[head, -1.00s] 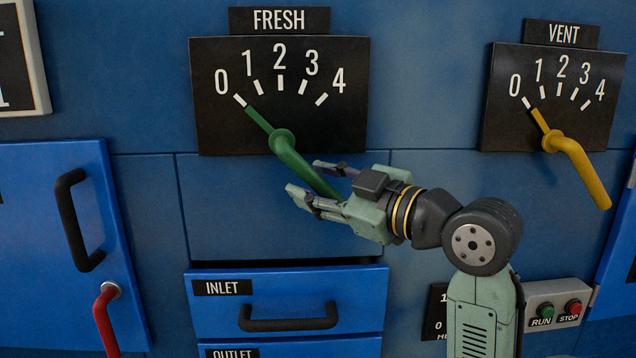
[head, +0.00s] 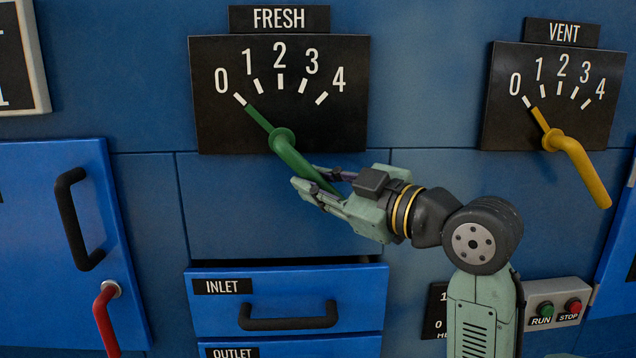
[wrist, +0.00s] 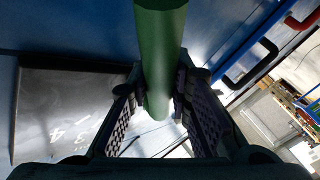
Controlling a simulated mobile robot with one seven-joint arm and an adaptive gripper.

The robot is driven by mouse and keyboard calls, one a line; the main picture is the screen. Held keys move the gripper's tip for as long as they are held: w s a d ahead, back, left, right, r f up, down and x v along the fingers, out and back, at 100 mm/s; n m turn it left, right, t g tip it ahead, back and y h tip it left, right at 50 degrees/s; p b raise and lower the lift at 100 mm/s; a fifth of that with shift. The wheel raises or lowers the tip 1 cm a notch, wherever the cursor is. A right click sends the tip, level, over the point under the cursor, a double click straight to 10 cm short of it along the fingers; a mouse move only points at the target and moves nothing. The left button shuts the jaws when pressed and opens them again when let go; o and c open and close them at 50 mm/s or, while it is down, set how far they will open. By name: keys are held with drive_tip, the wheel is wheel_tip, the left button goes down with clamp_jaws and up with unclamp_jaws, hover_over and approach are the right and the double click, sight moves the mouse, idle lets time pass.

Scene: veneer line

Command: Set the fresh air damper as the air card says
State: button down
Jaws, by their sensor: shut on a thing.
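The FRESH dial plate (head: 330,125) is black with white marks 0 to 4. Its green damper lever (head: 291,156) has its pointer end at the 0 mark, and its handle slopes down to the right. My gripper (head: 322,184) is shut on the lower part of the handle. In the wrist view the green lever (wrist: 160,50) runs between the two ridged finger pads (wrist: 156,112). The handle's far end is partly hidden by my fingers in the head view. The air card cannot be made out; only the edge of a white-framed sign (head: 38,60) shows at upper left.
The VENT dial (head: 500,125) with a yellow lever (head: 582,172) is at right, its pointer near 0. Below the FRESH dial is the INLET drawer (head: 210,315), slightly out. A blue door (head: 35,230) with a black handle is at left. A RUN/STOP box (head: 556,301) is at lower right.

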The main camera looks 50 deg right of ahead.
drive_tip(key=m+t+b, duration=0.1)
drive_tip(key=w+a+f+m+t+b, duration=0.1)
drive_tip(key=b, duration=0.1)
drive_tip(key=m+t+b, duration=0.1)
drive_tip(key=b, duration=0.1)
drive_tip(key=shift+w+a+f+m+h, duration=0.3)
drive_tip(key=shift+w+a+m, duration=0.05)
drive_tip(key=shift+a+m, duration=0.05)
drive_tip(key=c, duration=1.4)
unclamp_jaws()
drive_tip(key=shift+c, duration=0.2)
drive_tip(key=v, duration=1.2)
